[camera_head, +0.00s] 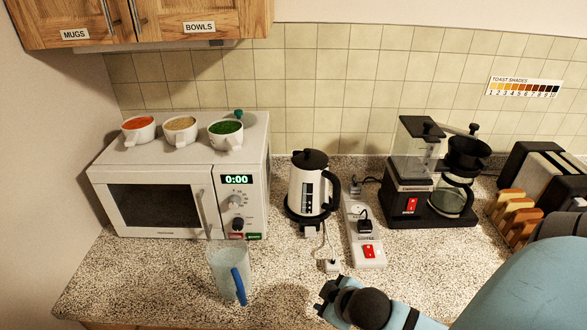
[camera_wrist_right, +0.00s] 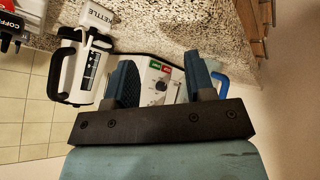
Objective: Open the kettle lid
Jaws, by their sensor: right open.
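The kettle (camera_head: 306,193) is white with a black handle on its right side. It stands upright on its black base on the counter, right of the microwave. Its black lid (camera_head: 310,160) looks closed. The kettle also shows turned over at the left of the right wrist view (camera_wrist_right: 88,75). My right gripper (camera_head: 325,296) is low in the head view, in front of the kettle and apart from it. In the right wrist view the gripper (camera_wrist_right: 160,72) has its two dark fingers spread with nothing held between them. My left gripper is out of view.
A clear jug with a blue handle (camera_head: 229,272) stands at the counter's front. A microwave (camera_head: 150,205) bears several bowls or mugs. A power strip (camera_head: 371,250) and a coffee maker (camera_head: 412,185) are right of the kettle. Bare counter (camera_head: 287,270) lies before the kettle.

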